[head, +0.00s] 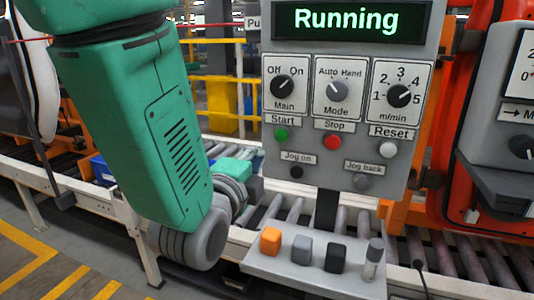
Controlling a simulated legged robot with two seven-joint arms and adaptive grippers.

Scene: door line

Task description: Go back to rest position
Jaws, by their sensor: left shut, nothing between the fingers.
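My green left arm comes in from the upper left, its grey joints in front of the conveyor. My left gripper (232,190) is shut and mostly hidden behind the forearm; its fingertips are hard to make out. It is left of and below the control panel (318,150), apart from its buttons as far as I can see. The panel display (352,20) reads "Running" in green. Main (283,86), Mode (337,91) and m/min (399,96) knobs sit above a green Start button (281,134), red Stop button (332,141) and white Reset button (388,147). My right gripper is not in view.
A grey shelf (300,277) below the panel holds orange (270,241), grey (302,248) and black (335,258) blocks and a small cylinder (372,258). A roller conveyor (450,262) runs behind. An orange machine frame (468,120) stands right. Floor shows lower left.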

